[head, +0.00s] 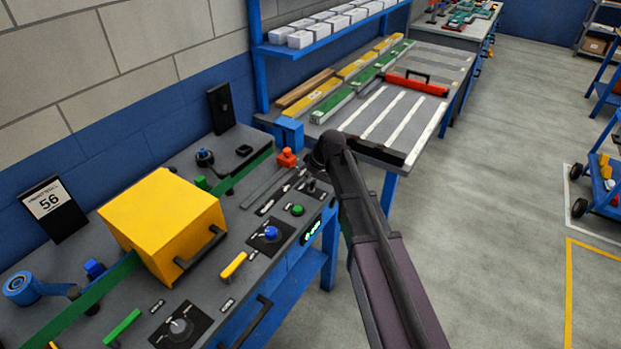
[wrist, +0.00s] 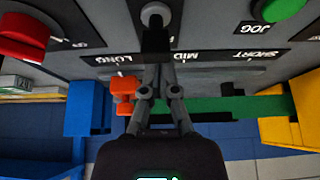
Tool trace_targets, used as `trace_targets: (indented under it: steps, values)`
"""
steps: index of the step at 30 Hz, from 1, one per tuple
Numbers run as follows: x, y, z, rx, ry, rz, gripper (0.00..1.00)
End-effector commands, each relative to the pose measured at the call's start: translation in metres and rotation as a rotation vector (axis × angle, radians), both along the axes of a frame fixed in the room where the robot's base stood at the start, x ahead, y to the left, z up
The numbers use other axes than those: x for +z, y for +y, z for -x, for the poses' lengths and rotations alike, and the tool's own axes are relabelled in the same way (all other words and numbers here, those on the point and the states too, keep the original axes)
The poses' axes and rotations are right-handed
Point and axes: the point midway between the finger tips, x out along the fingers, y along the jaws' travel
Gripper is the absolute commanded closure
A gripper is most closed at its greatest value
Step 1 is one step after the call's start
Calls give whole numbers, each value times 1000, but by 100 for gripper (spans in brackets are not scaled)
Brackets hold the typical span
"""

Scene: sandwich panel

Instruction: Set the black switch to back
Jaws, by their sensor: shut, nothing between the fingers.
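The black switch (wrist: 156,38) is in the top middle of the wrist view, a dark lever with a round grey tip on the grey panel top. In the head view a small black lever (head: 312,185) stands on a dark plate near the panel's right end, beside the green button. My gripper (wrist: 158,58) is shut and empty, its fingers close together right at the switch; I cannot tell whether they touch it. The lever's exact tilt is hard to read. In the head view my arm hides most of the gripper.
A green button (head: 297,210) and a blue knob (head: 271,232) are nearby. An orange-red part (head: 287,158) stands behind the switch. A large yellow box (head: 165,222) sits over the green strip. Open floor lies to the right.

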Motion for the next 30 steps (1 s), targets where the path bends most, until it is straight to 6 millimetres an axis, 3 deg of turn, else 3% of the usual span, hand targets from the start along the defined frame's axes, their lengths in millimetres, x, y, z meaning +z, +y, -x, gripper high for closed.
trace_targets:
  steps: [22,30]
  values:
    - [-2,8,-4,1,0,0,100]
    - [3,27,-13,1,0,0,100]
